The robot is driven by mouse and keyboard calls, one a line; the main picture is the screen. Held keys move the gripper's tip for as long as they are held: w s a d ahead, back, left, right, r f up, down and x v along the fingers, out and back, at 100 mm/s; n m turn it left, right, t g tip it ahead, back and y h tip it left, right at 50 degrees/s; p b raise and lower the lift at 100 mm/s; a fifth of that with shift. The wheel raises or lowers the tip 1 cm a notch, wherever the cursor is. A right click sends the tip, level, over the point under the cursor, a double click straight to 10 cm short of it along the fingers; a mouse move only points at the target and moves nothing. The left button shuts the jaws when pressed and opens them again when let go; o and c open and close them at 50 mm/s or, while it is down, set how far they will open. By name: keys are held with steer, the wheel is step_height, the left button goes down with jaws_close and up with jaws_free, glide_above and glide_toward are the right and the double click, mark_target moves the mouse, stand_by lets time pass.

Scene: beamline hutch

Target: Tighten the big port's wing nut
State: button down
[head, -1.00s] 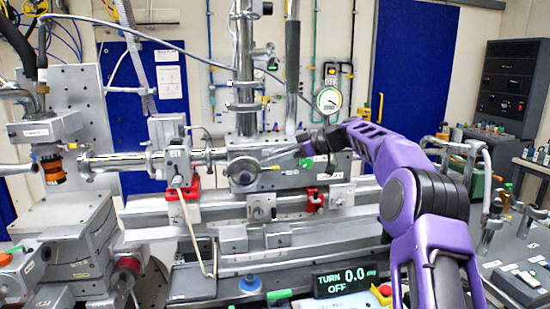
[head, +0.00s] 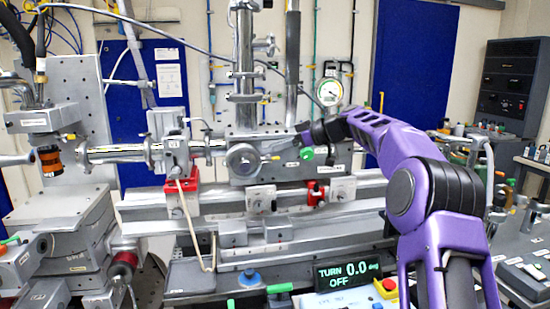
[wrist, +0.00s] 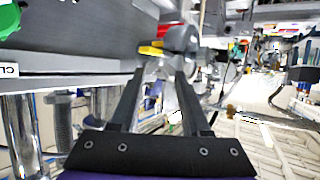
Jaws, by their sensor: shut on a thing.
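The big port (head: 243,160) is a round grey flange on the front of the grey chamber in the head view. My gripper (head: 268,158) reaches it from the right, with its thin fingers at the port's right edge. In the wrist view the fingertips of my gripper (wrist: 166,66) are close together on a small part beside a round grey fitting (wrist: 182,38). That part seems to be the wing nut, mostly hidden by the fingers. A yellow tab (wrist: 150,48) shows at the left fingertip. The display (head: 347,272) reads TURN 0.0 deg, OFF.
The chamber's grey flank (wrist: 75,50) runs close along the left in the wrist view. A green knob (head: 307,153) and a pressure gauge (head: 330,91) are near my forearm. A rail with red clamps (head: 316,193) lies below. The right side is more open.

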steer(key=shift+t, duration=0.4)
steer(key=shift+c, duration=1.8)
jaws_free()
steer(key=shift+s+d, duration=0.1)
steer(key=v, duration=1.7)
steer(key=shift+r+b, duration=0.3)
steer(key=shift+b, duration=0.1)
